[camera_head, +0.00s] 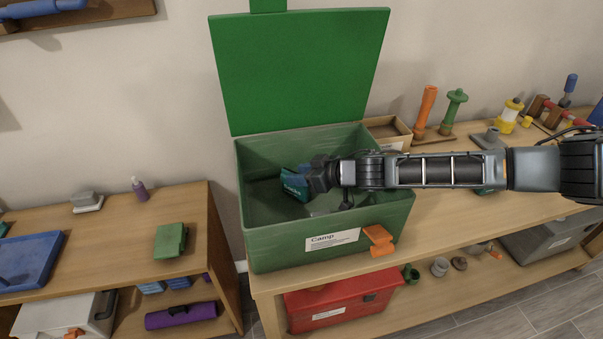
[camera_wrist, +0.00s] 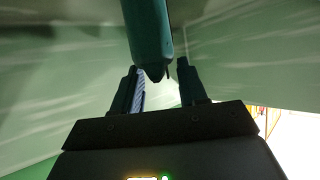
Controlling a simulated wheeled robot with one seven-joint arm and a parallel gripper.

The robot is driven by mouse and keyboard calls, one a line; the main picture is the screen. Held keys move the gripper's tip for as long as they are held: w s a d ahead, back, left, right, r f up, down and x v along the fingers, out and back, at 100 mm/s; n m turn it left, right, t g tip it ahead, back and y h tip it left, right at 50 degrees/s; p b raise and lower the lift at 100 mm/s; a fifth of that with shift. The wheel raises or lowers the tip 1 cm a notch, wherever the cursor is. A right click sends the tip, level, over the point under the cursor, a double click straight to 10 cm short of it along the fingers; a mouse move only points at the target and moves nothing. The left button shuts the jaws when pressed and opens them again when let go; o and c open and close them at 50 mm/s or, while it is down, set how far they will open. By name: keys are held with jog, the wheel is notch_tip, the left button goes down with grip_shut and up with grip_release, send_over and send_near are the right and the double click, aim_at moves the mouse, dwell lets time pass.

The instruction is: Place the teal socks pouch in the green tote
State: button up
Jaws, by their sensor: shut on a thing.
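The green tote (camera_head: 270,237) stands on the right-hand bench with its lid (camera_head: 305,70) raised and a white "Camp" label on its front. My gripper (camera_head: 312,178) reaches in from the right and is inside the tote's opening. It is shut on the teal socks pouch (camera_head: 295,188), which is between the walls; I cannot tell if it touches the floor. In the wrist view the teal pouch (camera_wrist: 148,38) stands between the two fingertips (camera_wrist: 160,80), with pale green tote walls around. A blue-and-white striped thing (camera_wrist: 138,95) shows beside the left finger.
An orange latch (camera_head: 379,240) hangs on the tote's front. An open wooden box (camera_head: 388,130) and several tools stand behind my arm. A red case (camera_head: 345,300) lies on the shelf below. A second bench at left holds a green pouch (camera_head: 170,240) and a blue tray (camera_head: 28,262).

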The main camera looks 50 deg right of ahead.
jog(key=o, duration=1.1)
jog(key=shift+b+v, duration=0.4)
jog(key=shift+v, duration=3.4)
